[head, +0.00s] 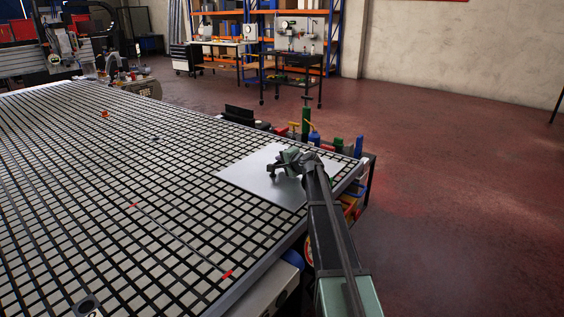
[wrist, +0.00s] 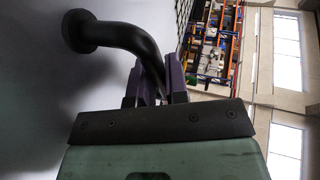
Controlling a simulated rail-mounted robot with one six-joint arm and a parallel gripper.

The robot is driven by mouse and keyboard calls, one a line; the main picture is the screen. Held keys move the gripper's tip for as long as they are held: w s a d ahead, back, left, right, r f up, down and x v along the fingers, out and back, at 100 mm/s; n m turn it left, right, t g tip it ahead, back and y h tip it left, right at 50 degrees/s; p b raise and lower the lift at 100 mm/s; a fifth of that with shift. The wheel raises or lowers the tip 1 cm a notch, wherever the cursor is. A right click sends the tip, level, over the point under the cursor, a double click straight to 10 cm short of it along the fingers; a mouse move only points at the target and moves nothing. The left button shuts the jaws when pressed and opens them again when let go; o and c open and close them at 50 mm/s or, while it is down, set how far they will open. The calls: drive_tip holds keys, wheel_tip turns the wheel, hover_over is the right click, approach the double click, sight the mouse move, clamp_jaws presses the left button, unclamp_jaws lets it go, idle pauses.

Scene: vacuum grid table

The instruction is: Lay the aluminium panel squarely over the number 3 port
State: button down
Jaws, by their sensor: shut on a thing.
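The aluminium panel (head: 250,182) is a flat, pale grey sheet at the right edge of the grid table (head: 130,170), near its far right corner. I cannot tell whether it lies on the grid or is just above it. My gripper (head: 280,165) is over the panel and shut on its dark handle. In the wrist view, my gripper (wrist: 163,82) has its fingers closed around the end of the curved black handle (wrist: 115,36), with the panel's grey face (wrist: 30,100) filling the left. The number 3 port cannot be made out.
Red marks (head: 133,205) lie mid-table. A dark block with a round hole (head: 88,305) is at the near edge. Bottles and tools (head: 306,118) crowd beyond the far right corner. Most of the grid is clear.

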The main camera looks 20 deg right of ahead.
drive_tip(key=c, duration=1.1)
unclamp_jaws()
drive_tip(key=shift+o, duration=0.2)
drive_tip(key=shift+s, duration=0.15)
drive_tip(key=p+v, duration=0.1)
drive_tip(key=v, duration=0.2)
drive_tip(key=p+v, duration=0.1)
drive_tip(key=v, duration=0.2)
drive_tip(key=p+v, duration=0.1)
drive_tip(key=v, duration=0.3)
drive_tip(key=shift+a+r+p, duration=0.15)
drive_tip(key=shift+r+p, duration=0.1)
drive_tip(key=shift+p, duration=0.1)
drive_tip(key=shift+s, duration=0.3)
